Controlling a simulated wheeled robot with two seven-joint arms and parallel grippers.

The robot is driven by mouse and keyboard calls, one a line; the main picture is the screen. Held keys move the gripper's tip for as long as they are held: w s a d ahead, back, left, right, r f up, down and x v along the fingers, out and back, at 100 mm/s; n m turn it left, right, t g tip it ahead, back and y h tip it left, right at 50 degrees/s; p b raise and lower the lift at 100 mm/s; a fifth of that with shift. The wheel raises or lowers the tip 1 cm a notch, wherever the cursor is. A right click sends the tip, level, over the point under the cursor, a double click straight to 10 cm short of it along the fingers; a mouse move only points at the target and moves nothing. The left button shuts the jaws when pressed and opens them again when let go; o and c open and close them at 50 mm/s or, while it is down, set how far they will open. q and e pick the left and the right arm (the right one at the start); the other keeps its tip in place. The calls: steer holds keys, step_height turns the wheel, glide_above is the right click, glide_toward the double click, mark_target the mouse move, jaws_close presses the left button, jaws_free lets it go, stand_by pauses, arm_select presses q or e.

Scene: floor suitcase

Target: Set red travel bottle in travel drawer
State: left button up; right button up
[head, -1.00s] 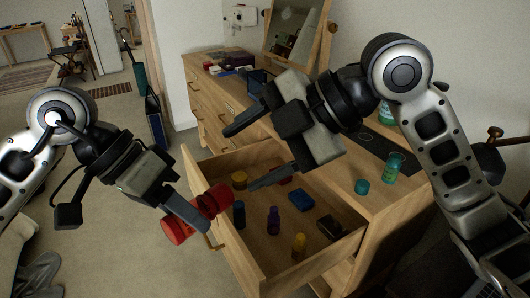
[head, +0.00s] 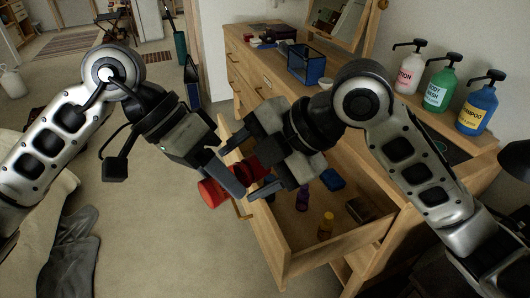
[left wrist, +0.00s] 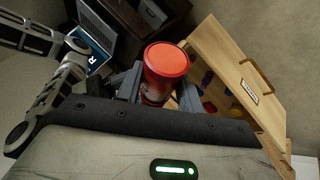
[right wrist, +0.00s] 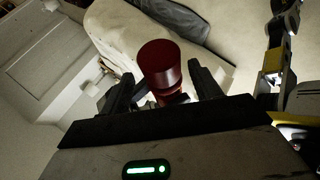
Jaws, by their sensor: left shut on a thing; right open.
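The red travel bottle (head: 212,192) is held sideways in my left gripper (head: 230,180), just outside the open drawer's front. My left gripper is shut on it; the bottle's red end faces the camera in the left wrist view (left wrist: 167,60). My right gripper (head: 238,170) is open at the bottle's other end. In the right wrist view the bottle's dark red end (right wrist: 160,62) shows between the spread fingers; I cannot tell whether they touch it. The open wooden drawer (head: 262,238) has a label (left wrist: 250,92) on its front, too small to read.
The drawer holds a purple bottle (head: 302,199), a yellow bottle (head: 326,226), a blue item (head: 332,180) and a dark item (head: 358,209). Pump bottles (head: 438,88) and a blue-framed box (head: 305,64) stand on the dresser top.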

steer(key=shift+a+f, duration=0.2)
steer(key=c, duration=1.1)
arm_select(q)
steer(key=o, duration=1.1)
steer(key=shift+c, duration=0.2)
arm_select(e)
steer(key=shift+c, duration=0.3)
